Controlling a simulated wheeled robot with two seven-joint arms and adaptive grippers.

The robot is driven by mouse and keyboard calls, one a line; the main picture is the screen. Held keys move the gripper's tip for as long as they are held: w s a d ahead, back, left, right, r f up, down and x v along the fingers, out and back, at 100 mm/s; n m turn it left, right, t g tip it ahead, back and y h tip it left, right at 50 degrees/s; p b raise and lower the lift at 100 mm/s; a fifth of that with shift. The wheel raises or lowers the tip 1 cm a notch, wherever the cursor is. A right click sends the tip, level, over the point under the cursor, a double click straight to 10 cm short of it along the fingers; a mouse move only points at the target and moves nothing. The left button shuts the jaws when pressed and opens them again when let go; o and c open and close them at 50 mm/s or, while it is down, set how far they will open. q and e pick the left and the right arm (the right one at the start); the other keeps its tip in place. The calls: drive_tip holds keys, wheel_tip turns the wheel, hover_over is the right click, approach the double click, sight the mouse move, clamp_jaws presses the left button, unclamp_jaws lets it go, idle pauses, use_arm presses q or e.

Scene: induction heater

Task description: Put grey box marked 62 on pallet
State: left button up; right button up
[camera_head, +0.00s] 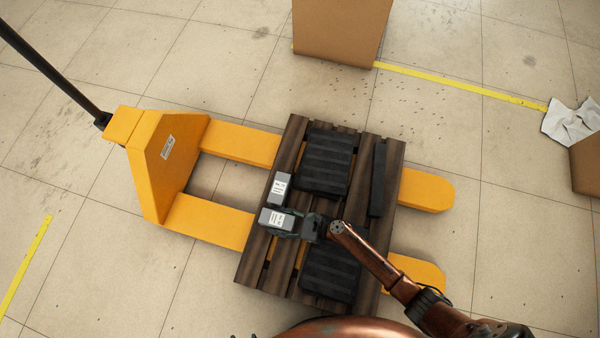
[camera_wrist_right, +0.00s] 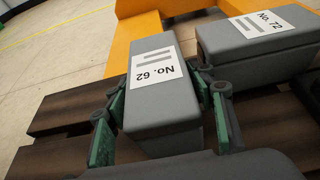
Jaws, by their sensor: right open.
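The grey box marked 62 (camera_wrist_right: 155,88) has a white label and sits at the left side of the dark wooden pallet (camera_head: 252,266), seemingly resting on its slats. In the head view the box (camera_head: 270,221) is just left of my right gripper (camera_head: 288,224). The open fingers of my right gripper (camera_wrist_right: 160,100), with green pads, stand on either side of the box. I cannot tell whether the pads touch it. My left gripper is not in view.
A second grey box, marked 72 (camera_wrist_right: 258,45), stands beside it on the pallet. Black ribbed blocks (camera_head: 326,162) and a black bar (camera_head: 378,180) lie there too. The pallet rests on a yellow pallet jack (camera_head: 180,155). Cardboard boxes (camera_head: 340,30) stand on the floor beyond.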

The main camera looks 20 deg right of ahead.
drive_tip(key=p+v, duration=0.4)
drive_tip(key=v, duration=0.6)
drive_tip(key=shift+s+d+r, duration=0.15)
drive_tip(key=shift+d+r, duration=0.1)
drive_tip(key=shift+d, duration=0.05)
drive_tip(key=shift+s+d, duration=0.35)
drive_tip(key=shift+d, duration=0.1)
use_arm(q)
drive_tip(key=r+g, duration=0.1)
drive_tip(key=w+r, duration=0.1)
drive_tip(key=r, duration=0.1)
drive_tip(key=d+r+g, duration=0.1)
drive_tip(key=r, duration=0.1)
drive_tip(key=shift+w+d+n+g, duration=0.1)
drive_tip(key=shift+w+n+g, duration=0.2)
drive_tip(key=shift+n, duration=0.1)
